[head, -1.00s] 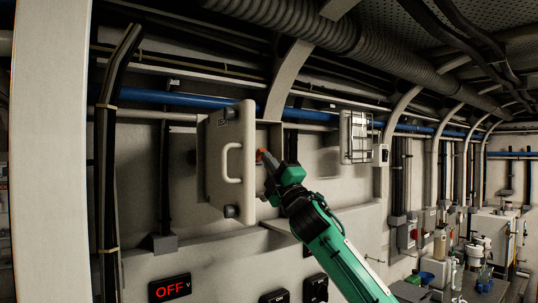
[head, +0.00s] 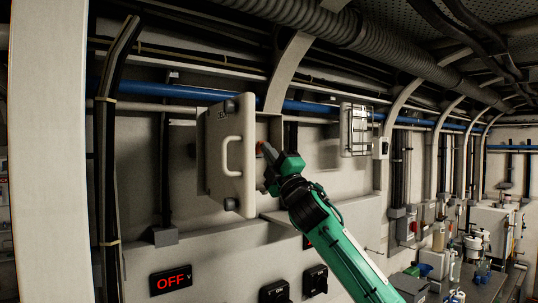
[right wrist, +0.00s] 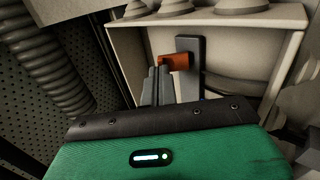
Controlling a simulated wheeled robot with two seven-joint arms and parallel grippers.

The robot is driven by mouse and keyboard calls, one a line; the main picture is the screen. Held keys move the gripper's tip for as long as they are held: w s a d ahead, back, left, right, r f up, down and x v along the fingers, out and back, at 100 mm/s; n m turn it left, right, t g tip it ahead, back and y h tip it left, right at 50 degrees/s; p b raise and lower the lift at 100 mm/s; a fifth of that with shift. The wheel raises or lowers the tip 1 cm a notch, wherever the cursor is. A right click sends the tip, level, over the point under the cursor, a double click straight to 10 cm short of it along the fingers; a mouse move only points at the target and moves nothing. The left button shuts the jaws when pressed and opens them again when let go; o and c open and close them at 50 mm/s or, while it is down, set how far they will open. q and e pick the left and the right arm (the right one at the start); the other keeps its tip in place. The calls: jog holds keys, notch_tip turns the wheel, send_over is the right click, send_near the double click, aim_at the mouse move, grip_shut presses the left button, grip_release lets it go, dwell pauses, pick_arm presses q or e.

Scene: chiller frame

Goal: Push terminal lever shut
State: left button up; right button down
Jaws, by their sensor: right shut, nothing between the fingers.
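The terminal lever shows as an orange-red handle (right wrist: 176,61) on a grey upright plate (right wrist: 190,68) inside an open pale box (right wrist: 235,30) in the right wrist view. In the head view a bit of the orange lever (head: 260,149) shows beside the open box door. My right gripper (right wrist: 161,72) is shut and empty. Its fingertips are at the lever's left end, touching or very close; I cannot tell which. In the head view my right gripper (head: 269,153) reaches into the box from the right, past the door's edge. My left gripper is not in view.
The open box door (head: 231,155) with a curved handle stands just left of my gripper. A wire-caged lamp (head: 354,130) hangs on the wall to the right. A red OFF display (head: 171,279) and dark switches (head: 315,280) sit below. A cluttered bench is at far right.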

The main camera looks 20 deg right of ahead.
jog(key=shift+r, duration=0.3)
jog(key=shift+w+a+r+p, duration=0.1)
jog(key=shift+w+r+p, duration=0.1)
jog(key=shift+r+p, duration=0.25)
jog(key=shift+w+r+p, duration=0.15)
jog(key=shift+r+p, duration=0.1)
jog(key=shift+r, duration=0.25)
